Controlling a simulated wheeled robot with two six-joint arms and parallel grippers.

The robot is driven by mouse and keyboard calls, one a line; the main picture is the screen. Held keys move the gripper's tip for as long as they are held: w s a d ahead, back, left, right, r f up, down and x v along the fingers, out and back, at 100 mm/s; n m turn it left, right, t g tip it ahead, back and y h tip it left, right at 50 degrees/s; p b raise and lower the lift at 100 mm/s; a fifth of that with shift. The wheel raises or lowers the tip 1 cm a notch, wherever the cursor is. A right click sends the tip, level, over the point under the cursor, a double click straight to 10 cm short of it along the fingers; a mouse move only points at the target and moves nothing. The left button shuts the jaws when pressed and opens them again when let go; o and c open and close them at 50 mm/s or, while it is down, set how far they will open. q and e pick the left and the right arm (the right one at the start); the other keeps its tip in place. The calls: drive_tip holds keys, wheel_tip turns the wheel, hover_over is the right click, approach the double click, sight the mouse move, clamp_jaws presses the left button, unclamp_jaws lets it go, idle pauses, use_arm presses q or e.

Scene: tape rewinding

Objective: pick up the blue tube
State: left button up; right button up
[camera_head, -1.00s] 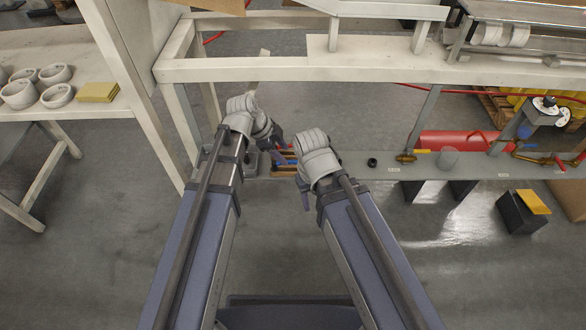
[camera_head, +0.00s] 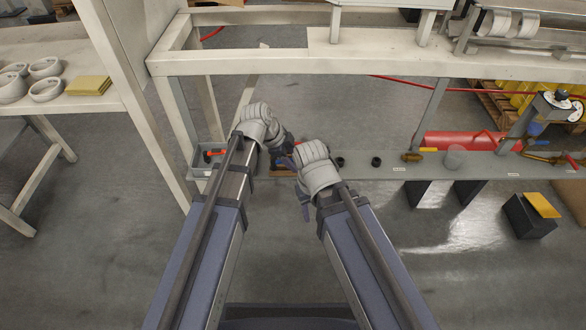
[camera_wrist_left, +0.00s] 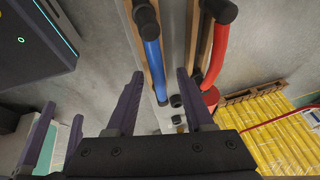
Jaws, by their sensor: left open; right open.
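The blue tube (camera_wrist_left: 153,60) has a black end cap and lies along a wooden rack (camera_wrist_left: 132,45) in the left wrist view. My left gripper (camera_wrist_left: 160,92) is open, and the tube's near end shows between its two fingers. I cannot tell how far the fingers are above it. No jaw touches it visibly. My right gripper (camera_head: 294,185) is open and empty, close beside the rack.
A red tube (camera_wrist_left: 218,52) with a black cap lies parallel to the blue one. A grey bin (camera_head: 203,173) stands left of my left wrist. Small black rings (camera_head: 376,161) sit on the grey shelf (camera_head: 400,170). A white table frame (camera_head: 300,65) stands beyond.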

use_arm(q)
drive_tip(key=shift+d+f, duration=0.15)
drive_tip(key=shift+f, duration=0.3)
drive_tip(key=shift+r, duration=0.1)
drive_tip(key=shift+c, duration=0.3)
clamp_jaws()
